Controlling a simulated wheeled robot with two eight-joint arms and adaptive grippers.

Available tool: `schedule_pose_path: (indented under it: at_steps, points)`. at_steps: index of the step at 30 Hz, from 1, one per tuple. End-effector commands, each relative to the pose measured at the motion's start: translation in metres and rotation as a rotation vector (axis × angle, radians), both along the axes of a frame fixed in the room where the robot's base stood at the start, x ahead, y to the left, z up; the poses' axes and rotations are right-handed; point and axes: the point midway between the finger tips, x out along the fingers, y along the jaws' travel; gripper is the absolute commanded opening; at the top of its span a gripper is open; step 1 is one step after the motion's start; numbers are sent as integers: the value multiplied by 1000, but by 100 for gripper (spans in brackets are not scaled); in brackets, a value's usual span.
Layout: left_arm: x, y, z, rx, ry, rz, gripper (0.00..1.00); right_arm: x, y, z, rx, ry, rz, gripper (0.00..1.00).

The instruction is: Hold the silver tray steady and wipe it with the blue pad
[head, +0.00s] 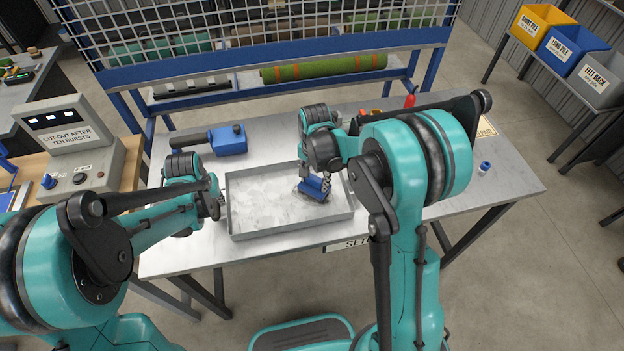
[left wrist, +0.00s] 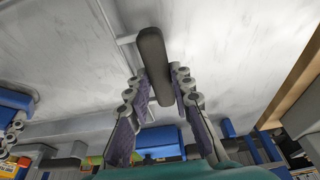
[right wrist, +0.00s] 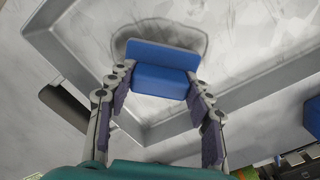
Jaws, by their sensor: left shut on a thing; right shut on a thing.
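The silver tray (head: 290,229) lies flat on the workbench, its inside streaked with pale smears. My left gripper (head: 219,204) is at the tray's left side, shut on its dark side handle (left wrist: 153,68) in the left wrist view. My right gripper (head: 316,180) is over the right half of the tray, shut on the blue pad (head: 314,189). In the right wrist view the blue pad (right wrist: 160,68) shows a grey underside rim by the tray floor; I cannot tell how firmly it touches. A second dark handle (right wrist: 65,106) shows at the tray's other side.
A blue tool with a dark barrel (head: 229,140) lies behind the tray. A control box (head: 70,145) is at left. A rack with a green turf roll (head: 325,68) stands behind. The bench's right end is mostly clear.

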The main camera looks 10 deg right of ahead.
Motion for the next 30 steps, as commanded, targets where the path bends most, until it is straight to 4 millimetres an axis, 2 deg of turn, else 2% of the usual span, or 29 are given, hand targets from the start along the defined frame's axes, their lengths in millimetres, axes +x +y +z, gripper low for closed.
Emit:
schedule_pose_path:
  at_steps: [6, 9, 12, 15, 30]
  points:
    - [0, 0, 0, 0, 0, 0, 0, 0, 21, -3, 0, 0, 1, 24]
    - [0, 0, 0, 0, 0, 0, 0, 0, 30, 2, 0, 0, 2, 24]
    - [0, 0, 0, 0, 0, 0, 0, 0, 33, 1, 0, 0, -1, 24]
    - [0, 0, 0, 0, 0, 0, 0, -1, 33, 20, 0, 0, -1, 24]
    - [0, 0, 0, 0, 0, 0, 0, 0, 33, 64, 0, 0, -1, 24]
